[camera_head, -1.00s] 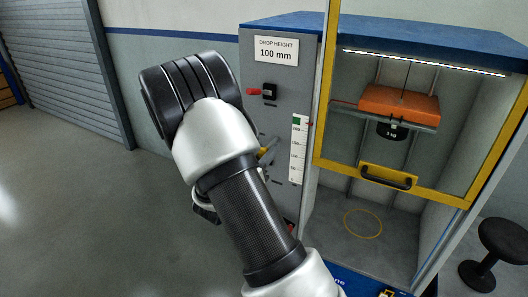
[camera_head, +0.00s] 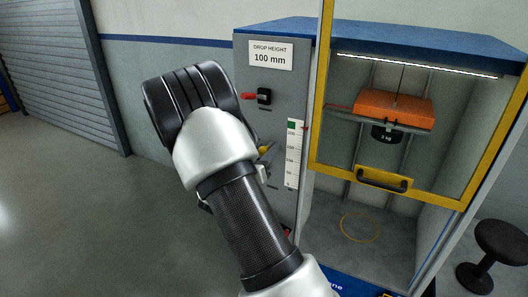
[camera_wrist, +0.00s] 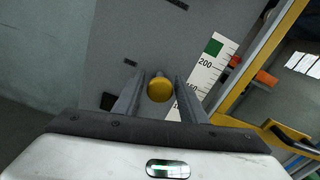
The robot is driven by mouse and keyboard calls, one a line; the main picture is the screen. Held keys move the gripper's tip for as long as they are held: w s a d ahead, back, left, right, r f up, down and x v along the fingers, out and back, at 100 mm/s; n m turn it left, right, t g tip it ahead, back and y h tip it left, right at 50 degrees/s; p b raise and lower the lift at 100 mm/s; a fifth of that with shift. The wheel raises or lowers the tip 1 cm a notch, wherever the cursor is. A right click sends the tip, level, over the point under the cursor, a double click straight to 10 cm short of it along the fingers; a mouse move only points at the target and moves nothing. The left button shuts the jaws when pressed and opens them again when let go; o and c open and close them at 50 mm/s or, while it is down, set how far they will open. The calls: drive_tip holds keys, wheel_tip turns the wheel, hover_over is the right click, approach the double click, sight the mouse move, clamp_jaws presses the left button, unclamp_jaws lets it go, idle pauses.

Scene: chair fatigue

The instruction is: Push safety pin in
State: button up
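A yellow round knob (camera_wrist: 160,89) sticks out from the grey side panel (camera_wrist: 230,22) of the drop tester. In the wrist view my gripper (camera_wrist: 160,78) is open, with one finger on each side of the knob and small gaps visible. I cannot tell how deep the knob sits between the fingers. In the head view the knob (camera_head: 265,149) shows just right of my arm, which hides most of my gripper. A red pin-like part (camera_head: 247,96) sticks out left of a black block (camera_head: 264,95) higher on the panel.
A white height scale (camera_head: 292,155) is right of the knob. The yellow-framed door (camera_head: 385,179) covers a chamber with an orange weight carriage (camera_head: 395,105). A black stool (camera_head: 500,245) stands at the right. The floor at left is clear.

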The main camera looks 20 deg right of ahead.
drive_tip(key=shift+o, duration=0.5)
drive_tip(key=shift+s+a, duration=0.1)
drive_tip(key=shift+a, duration=0.15)
drive_tip(key=v, duration=1.7)
drive_tip(key=shift+b, duration=0.35)
drive_tip(key=shift+d, duration=0.1)
